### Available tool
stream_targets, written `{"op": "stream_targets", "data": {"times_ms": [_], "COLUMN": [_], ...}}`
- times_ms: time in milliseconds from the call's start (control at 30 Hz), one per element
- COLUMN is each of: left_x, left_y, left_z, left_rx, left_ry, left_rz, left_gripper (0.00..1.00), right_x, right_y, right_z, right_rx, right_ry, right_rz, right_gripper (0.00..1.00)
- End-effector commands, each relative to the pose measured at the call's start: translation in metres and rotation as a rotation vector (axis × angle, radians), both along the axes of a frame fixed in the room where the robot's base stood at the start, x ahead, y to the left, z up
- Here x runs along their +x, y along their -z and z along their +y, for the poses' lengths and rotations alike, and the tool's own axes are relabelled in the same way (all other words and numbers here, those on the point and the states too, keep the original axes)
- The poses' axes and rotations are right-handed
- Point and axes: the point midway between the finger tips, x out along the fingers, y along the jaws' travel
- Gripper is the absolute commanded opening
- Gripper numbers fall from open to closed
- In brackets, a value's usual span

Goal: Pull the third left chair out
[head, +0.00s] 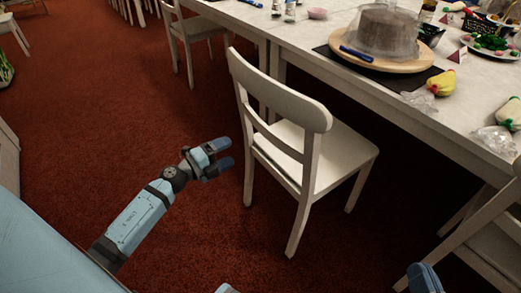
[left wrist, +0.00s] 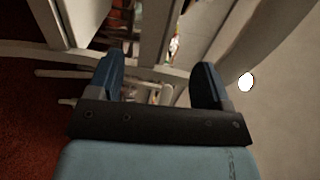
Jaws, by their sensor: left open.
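A white wooden chair (head: 290,130) stands in the middle of the head view, its seat facing the table and its backrest toward me. My left gripper (head: 226,153) is open and empty, just left of this chair's back post, with a small gap seeming to remain. In the left wrist view, the two open fingers (left wrist: 160,72) point toward pale bars that look like chair parts; which part is unclear. Other white chairs stand farther along this side (head: 195,30) and at the lower right (head: 490,235). A blue piece of my right gripper (head: 425,279) shows at the bottom edge; its jaws are unclear.
The long white table (head: 455,112) runs along the right. It bears a covered cake on a wooden turntable (head: 385,62), a blue marker, piping bags and bowls. Red carpet (head: 110,90) is clear left of and behind the middle chair. A white cabinet edge (head: 8,155) stands at far left.

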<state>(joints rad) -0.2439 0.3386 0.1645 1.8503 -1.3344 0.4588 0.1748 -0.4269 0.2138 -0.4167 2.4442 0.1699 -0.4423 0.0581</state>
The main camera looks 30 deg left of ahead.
Motion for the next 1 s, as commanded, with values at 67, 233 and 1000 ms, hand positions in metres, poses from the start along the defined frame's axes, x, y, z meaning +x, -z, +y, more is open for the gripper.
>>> {"op": "stream_targets", "data": {"times_ms": [67,233,1000], "left_x": [0.003,0.017,0.149], "left_y": [0.006,0.004,0.004], "left_z": [0.002,-0.002,-0.060], "left_rx": [0.023,0.028,0.027], "left_ry": [0.005,0.006,0.006], "left_rz": [-0.002,-0.003,-0.002], "left_gripper": [0.72,0.72,0.72], "right_x": [-0.001,-0.001,-0.001], "right_y": [0.004,0.002,-0.013], "right_z": [0.001,0.001,0.000], "right_rx": [0.006,0.007,0.027], "right_ry": [-0.005,-0.006,0.010], "right_rz": [-0.005,-0.005,-0.047], "right_gripper": [0.00,0.00,0.00]}}
